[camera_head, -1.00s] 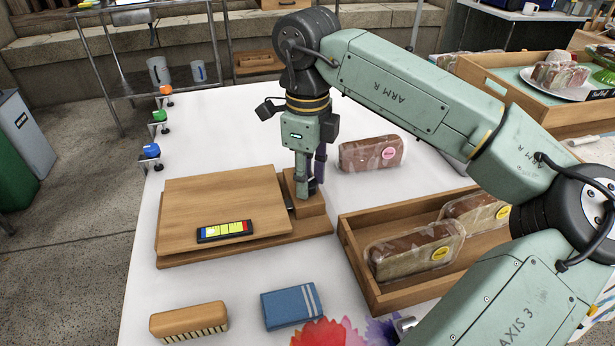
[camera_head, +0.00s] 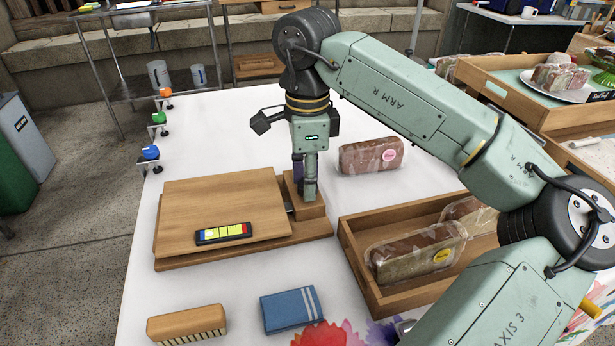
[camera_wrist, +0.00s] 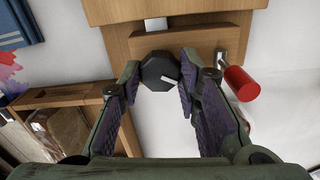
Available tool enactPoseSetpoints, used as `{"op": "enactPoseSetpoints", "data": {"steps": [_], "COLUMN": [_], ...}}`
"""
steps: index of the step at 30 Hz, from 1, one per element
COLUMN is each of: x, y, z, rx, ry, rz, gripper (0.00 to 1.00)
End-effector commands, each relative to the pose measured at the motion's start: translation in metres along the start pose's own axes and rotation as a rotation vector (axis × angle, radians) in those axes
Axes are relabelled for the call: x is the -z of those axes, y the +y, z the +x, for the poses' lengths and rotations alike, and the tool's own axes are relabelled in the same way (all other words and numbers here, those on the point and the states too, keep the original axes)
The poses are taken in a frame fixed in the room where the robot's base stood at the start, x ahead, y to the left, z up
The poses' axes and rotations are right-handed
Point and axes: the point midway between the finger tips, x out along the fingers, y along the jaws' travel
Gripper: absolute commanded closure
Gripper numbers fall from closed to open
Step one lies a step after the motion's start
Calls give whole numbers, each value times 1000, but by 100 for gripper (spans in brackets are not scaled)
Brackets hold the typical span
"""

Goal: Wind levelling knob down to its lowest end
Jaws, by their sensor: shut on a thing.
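The levelling knob (camera_wrist: 158,72) is dark, many-sided, with a white mark on its face. In the wrist view it sits between the fingers of my gripper (camera_wrist: 160,82), which is shut on it. In the head view my gripper (camera_head: 304,194) points down onto a wooden block (camera_head: 313,211) at the right end of the wooden board (camera_head: 215,199); the fingers hide the knob there. The board's top plate lies over a wider base. A coloured gauge (camera_head: 223,233) with blue, yellow and red parts lies on the plate. A red cylinder handle (camera_wrist: 241,83) stands beside the knob.
A wooden crate (camera_head: 352,256) with wrapped loaves is right of the board. Another wrapped loaf (camera_head: 371,155) lies behind it. A brush (camera_head: 187,324) and a folded blue cloth (camera_head: 291,309) lie in front. Coloured clamps line the table's left edge.

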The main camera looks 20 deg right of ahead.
Motion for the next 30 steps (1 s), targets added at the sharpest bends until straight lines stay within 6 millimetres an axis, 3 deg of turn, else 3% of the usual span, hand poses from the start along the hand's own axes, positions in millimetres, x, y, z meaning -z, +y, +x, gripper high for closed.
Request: {"op": "enactPoseSetpoints", "data": {"steps": [10, 11, 19, 30], "x": [0, 0, 0, 0], "y": [0, 0, 0, 0], "z": [0, 0, 0, -4], "rx": [2, 2, 1, 1], "ry": [0, 0, 1, 1], "rz": [-3, -3, -2, -1], "gripper": [97, 68, 50, 49]}}
